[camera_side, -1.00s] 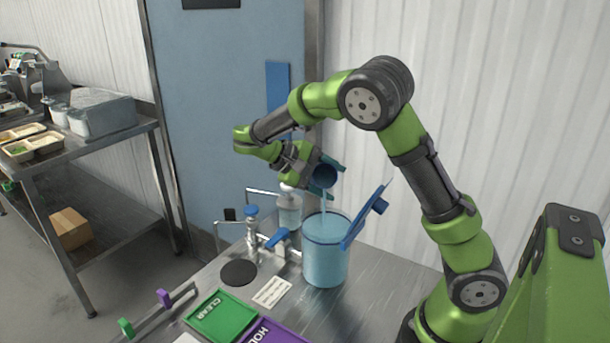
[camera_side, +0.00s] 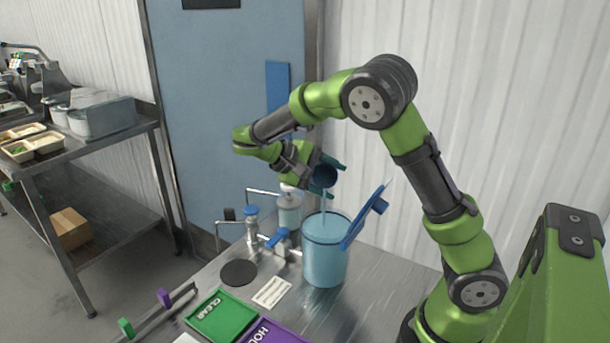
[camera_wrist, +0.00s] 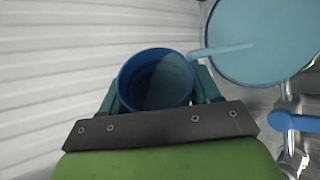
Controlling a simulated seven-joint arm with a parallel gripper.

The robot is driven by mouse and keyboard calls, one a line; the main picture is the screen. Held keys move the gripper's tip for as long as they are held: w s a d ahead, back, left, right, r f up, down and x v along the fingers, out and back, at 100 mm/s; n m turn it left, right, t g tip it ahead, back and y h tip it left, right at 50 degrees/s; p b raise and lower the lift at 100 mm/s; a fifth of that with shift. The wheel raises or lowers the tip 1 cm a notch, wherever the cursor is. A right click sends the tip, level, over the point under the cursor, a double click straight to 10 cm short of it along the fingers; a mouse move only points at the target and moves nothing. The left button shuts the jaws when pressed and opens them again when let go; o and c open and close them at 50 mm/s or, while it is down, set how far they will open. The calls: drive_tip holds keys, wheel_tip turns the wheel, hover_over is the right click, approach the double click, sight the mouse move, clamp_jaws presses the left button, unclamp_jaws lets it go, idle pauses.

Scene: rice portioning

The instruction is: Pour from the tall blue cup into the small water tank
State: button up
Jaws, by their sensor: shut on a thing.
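My gripper (camera_side: 328,175) is shut on the tall blue cup (camera_side: 325,177). It holds the cup tipped above the small water tank (camera_side: 325,262), with the mouth toward the side camera. A thin light-blue stream (camera_side: 324,204) runs from the cup's lip down into the tank's open top. In the wrist view the cup (camera_wrist: 156,80) sits between my gripper's fingers, with some liquid inside. The stream crosses over the tank's blue rim (camera_wrist: 212,52) there. The tank is translucent blue and looks nearly full.
A tap with a blue lever (camera_side: 279,237) stands left of the tank, and a clear bottle (camera_side: 289,212) behind it. A black disc (camera_side: 239,272), a white card (camera_side: 272,292), a green CLEAR tray (camera_side: 222,315) and a purple tray (camera_side: 270,335) lie in front.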

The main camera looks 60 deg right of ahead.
sight(326, 176)
drive_tip(key=shift+d+f+n+g+y, duration=0.1)
drive_tip(key=shift+n+g+y, duration=0.2)
drive_tip(key=shift+n+y, duration=0.1)
drive_tip(key=shift+r+n+g+y, duration=0.3)
drive_tip(key=shift+r+n, duration=0.1)
drive_tip(key=shift+f+n+g+y, duration=0.3)
drive_tip(key=shift+y, duration=0.1)
drive_tip(key=shift+w+d+f+n+g+y+b, duration=0.25)
drive_tip(key=shift+w+d+f+n+g+y, duration=0.6)
drive_tip(key=shift+d+n+g, duration=0.15)
drive_tip(key=shift+w+d+f+n+g+y+b, duration=0.2)
drive_tip(key=shift+w+d+f+n+g+y, duration=0.6)
drive_tip(key=shift+n, duration=0.3)
drive_tip(key=shift+s, duration=0.1)
drive_tip(key=shift+s+a+r, duration=0.5)
drive_tip(key=shift+s+a, duration=0.3)
drive_tip(key=shift+s, duration=1.05)
drive_tip(key=shift+s+a+r, duration=0.45)
drive_tip(key=shift+s+a, duration=0.35)
drive_tip(key=shift+s, duration=1.1)
drive_tip(key=shift+s+a+r, duration=0.5)
drive_tip(key=shift+s+a, duration=0.3)
drive_tip(key=shift+s, duration=1.05)
